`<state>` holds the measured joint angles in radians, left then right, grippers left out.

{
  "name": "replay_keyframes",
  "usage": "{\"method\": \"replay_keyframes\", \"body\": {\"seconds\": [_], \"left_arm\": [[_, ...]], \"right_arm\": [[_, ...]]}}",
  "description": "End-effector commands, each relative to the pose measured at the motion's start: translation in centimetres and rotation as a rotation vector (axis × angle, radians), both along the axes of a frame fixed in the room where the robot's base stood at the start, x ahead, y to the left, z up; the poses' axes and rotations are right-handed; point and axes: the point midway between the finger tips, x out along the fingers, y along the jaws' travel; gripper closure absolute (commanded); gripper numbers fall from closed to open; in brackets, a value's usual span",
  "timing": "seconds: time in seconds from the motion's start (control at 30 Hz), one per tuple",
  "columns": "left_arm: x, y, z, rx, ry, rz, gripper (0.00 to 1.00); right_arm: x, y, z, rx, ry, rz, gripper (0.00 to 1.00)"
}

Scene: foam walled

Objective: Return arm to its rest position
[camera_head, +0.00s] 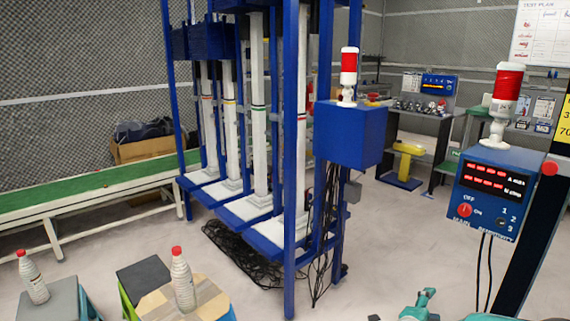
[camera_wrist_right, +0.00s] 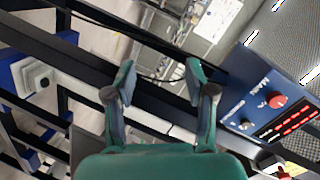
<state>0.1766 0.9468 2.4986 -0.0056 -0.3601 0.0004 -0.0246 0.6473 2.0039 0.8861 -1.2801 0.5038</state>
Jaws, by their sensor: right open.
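My right gripper (camera_head: 424,301) shows as a teal shape at the bottom edge of the head view, right of centre, only partly in frame. In the right wrist view my right gripper (camera_wrist_right: 160,82) is open, its two teal fingers apart with nothing between them. A blue control box (camera_head: 492,192) with red displays and a red knob stands right of and above the gripper in the head view. In the wrist view the control box (camera_wrist_right: 275,105) lies to the right of the fingers, apart from them. My left gripper does not show in the head view.
A blue frame (camera_head: 290,200) with white columns stands in the middle. Bottles with red caps stand on stools at the lower left, one bottle (camera_head: 182,280) and another (camera_head: 33,278). A dark slanted post (camera_head: 528,250) holds the control box side. Cables (camera_head: 240,255) lie on the floor.

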Motion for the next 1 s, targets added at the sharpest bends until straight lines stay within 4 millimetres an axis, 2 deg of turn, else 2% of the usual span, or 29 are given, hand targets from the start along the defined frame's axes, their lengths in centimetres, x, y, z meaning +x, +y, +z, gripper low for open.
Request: {"method": "replay_keyframes", "body": {"seconds": [0.03, 0.13, 0.2, 0.3, 0.43, 0.5, 0.6, 0.8, 0.87, 0.9, 1.0], "left_arm": [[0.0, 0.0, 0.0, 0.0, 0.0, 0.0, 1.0], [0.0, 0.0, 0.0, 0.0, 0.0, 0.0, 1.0], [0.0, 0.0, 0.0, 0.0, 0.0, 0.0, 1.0], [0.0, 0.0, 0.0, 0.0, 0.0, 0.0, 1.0], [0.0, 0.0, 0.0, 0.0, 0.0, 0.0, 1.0], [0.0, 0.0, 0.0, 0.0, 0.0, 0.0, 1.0], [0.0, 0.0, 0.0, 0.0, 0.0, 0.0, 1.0], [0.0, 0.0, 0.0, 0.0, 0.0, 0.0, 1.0], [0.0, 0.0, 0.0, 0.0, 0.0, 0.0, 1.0], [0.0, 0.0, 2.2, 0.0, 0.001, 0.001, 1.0], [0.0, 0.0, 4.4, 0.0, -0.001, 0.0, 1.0]], "right_arm": [[-0.6, 0.7, -4.3, -0.007, 0.113, 0.077, 0.45], [-2.4, 2.9, -11.5, -0.004, 0.312, 0.249, 0.45], [-4.4, 5.0, -16.1, 0.008, 0.449, 0.38, 0.45], [-8.3, 8.4, -21.7, 0.034, 0.635, 0.583, 0.45], [-14.5, 13.0, -26.9, 0.076, 0.845, 0.858, 0.45], [-17.6, 15.3, -28.4, 0.092, 0.928, 0.995, 0.45], [-21.7, 18.0, -29.6, 0.105, 1.024, 1.18, 0.45], [-29.1, 22.0, -29.6, 0.085, 1.168, 1.571, 0.45], [-30.4, 22.4, -29.6, 0.051, 1.202, 1.68, 0.45], [-30.1, 22.3, -27.4, 0.052, 1.196, 1.663, 0.45], [-30.0, 22.3, -25.2, 0.056, 1.195, 1.658, 0.45]]}}
